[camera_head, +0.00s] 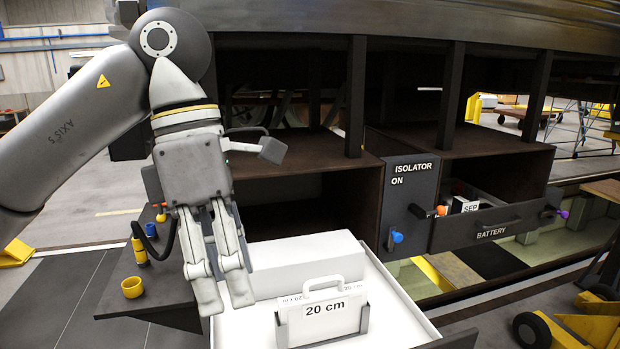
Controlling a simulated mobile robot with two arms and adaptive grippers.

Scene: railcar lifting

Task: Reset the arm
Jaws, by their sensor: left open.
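My left arm comes in from the left. Its gripper (224,291) points down with its fingers a little apart and nothing between them. It hangs in front of the left edge of a white tray (392,284). In the tray are a long white block (300,262) and a white handled piece marked "20 cm" (322,318) in a grey holder. My right gripper does not show.
Behind stands a dark railcar frame with open compartments (300,205). An "ISOLATOR ON" panel (411,200) is beside an open "BATTERY" drawer (490,228). A yellow cup (132,287) sits on a dark shelf at left. Yellow-and-black equipment (580,328) stands at lower right.

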